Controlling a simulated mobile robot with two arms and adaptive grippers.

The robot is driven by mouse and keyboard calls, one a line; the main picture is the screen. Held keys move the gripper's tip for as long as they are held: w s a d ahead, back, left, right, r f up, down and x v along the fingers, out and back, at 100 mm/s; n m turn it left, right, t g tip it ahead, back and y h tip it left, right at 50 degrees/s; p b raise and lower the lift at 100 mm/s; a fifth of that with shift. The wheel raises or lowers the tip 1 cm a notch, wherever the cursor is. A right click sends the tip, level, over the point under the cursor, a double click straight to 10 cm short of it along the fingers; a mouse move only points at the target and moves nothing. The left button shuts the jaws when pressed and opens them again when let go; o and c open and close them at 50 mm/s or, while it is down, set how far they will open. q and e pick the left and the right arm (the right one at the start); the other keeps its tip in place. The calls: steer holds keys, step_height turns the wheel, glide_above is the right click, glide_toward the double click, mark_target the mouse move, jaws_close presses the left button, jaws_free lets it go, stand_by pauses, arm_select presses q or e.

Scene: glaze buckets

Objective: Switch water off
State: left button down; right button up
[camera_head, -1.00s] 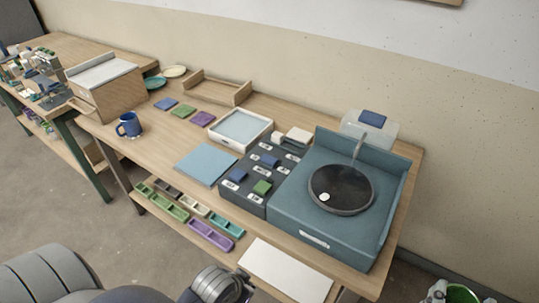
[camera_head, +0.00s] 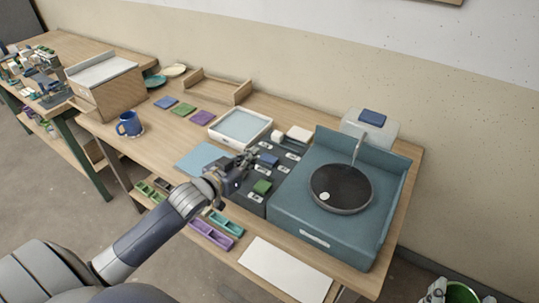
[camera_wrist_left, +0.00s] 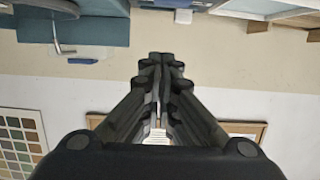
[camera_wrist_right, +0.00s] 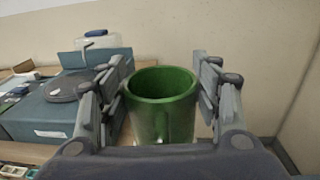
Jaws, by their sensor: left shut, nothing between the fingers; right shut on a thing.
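The teal sink unit (camera_head: 325,232) stands at the table's right end, with a round dark basin (camera_head: 340,197) and a grey tap (camera_head: 358,146) above it. I cannot make out running water. The tap also shows in the left wrist view (camera_wrist_left: 58,38) and the right wrist view (camera_wrist_right: 94,36). My left gripper (camera_head: 252,158) is shut and empty, above the dark panel left of the sink. Its closed fingers show in the left wrist view (camera_wrist_left: 158,75). My right gripper (camera_wrist_right: 160,85) is shut on a green mug (camera_wrist_right: 160,84), off the table's right end.
The dark panel (camera_head: 254,205) carries blue and green blocks and white labels. A white sheet (camera_head: 285,270) lies in front of the sink.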

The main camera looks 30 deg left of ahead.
mark_target(270, 162)
steer(key=shift+r, duration=0.1)
